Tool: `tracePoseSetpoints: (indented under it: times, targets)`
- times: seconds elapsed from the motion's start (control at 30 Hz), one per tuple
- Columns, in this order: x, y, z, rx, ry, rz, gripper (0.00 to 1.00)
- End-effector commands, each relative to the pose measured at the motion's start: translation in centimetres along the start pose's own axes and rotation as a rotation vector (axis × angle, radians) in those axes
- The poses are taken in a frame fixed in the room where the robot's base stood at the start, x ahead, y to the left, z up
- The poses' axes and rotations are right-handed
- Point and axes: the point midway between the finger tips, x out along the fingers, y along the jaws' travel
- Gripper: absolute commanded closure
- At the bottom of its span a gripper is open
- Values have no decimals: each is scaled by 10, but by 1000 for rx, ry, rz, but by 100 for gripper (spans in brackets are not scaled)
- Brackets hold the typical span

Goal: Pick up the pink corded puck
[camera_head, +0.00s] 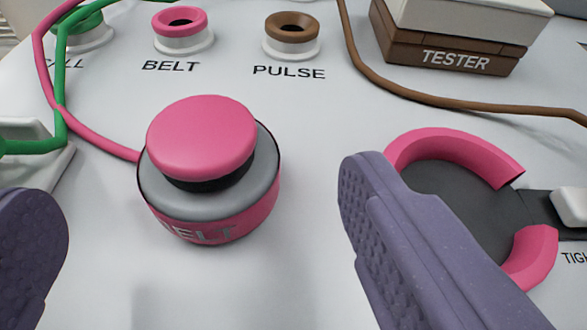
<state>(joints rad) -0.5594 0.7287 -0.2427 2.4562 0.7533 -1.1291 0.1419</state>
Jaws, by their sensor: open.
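The pink corded puck (209,166) sits upright on the white surface, left of the middle in the head camera view. It has a pink domed top, a black neck, a grey shoulder and a pink side band with partly visible lettering ending in "ELT". A pink cord (75,121) runs from its left side up to the top left. My gripper (205,210) is open, with one purple finger at the lower left and the other right of the puck. The puck stands beyond and between the fingers, with visible gaps on both sides. Nothing is held.
A pink-rimmed socket (181,30) labelled BELT and a brown-rimmed socket (291,35) labelled PULSE stand behind. A brown TESTER block (450,55) is at the top right. A pink C-shaped ring (455,147) lies right, partly behind my finger. Green and brown cords cross the surface.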

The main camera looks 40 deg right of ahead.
Motion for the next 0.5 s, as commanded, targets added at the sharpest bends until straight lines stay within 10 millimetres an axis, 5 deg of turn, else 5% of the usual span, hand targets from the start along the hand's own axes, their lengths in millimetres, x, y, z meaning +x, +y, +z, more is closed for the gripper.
tracePoseSetpoints:
  times: [0.3,0.5]
  targets:
    - [52,-1,-1,4,0,0,6]
    - [62,-2,-3,2,-1,-3,6]
